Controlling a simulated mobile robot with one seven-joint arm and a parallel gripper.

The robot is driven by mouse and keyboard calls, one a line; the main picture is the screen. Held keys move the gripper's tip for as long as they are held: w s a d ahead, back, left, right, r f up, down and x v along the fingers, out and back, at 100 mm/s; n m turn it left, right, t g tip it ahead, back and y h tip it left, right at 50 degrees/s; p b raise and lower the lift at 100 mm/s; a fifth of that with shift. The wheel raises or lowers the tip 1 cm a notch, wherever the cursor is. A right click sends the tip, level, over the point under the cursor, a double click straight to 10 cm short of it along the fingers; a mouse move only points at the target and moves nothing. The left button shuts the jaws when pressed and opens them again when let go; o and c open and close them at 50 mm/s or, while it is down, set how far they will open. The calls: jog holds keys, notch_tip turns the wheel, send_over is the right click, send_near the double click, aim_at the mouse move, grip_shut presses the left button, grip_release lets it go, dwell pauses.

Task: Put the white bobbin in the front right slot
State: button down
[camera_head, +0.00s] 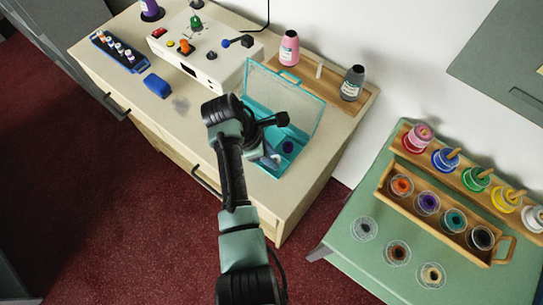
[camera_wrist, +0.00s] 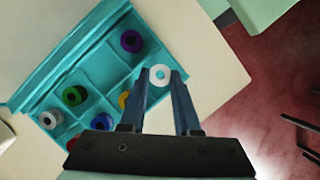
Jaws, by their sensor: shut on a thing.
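My gripper (camera_wrist: 160,84) is shut on the white bobbin (camera_wrist: 159,74), held upright between its fingertips in the wrist view. The turquoise divided box (camera_wrist: 97,67) lies open below, and the held bobbin overlaps its right end there. I cannot tell how high it is above the box. A dark purple bobbin (camera_wrist: 131,41) sits in a compartment. Green (camera_wrist: 74,96), yellow (camera_wrist: 123,99), grey (camera_wrist: 50,119), blue (camera_wrist: 102,121) and red (camera_wrist: 75,140) bobbins occupy others. In the head view my arm hides much of the box (camera_head: 300,138) and the gripper.
The box's clear lid (camera_head: 285,95) stands raised at the back. A white machine (camera_head: 200,60), a blue block (camera_head: 157,85) and a blue bobbin rack (camera_head: 120,52) share the counter (camera_head: 185,125). Thread cones (camera_head: 289,48) stand behind. A green table (camera_head: 345,230) with spools is at right.

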jog(key=shift+f, duration=0.5)
jog(key=c, duration=0.9)
grip_release()
jog(key=shift+f, duration=0.15)
jog(key=v, duration=1.2)
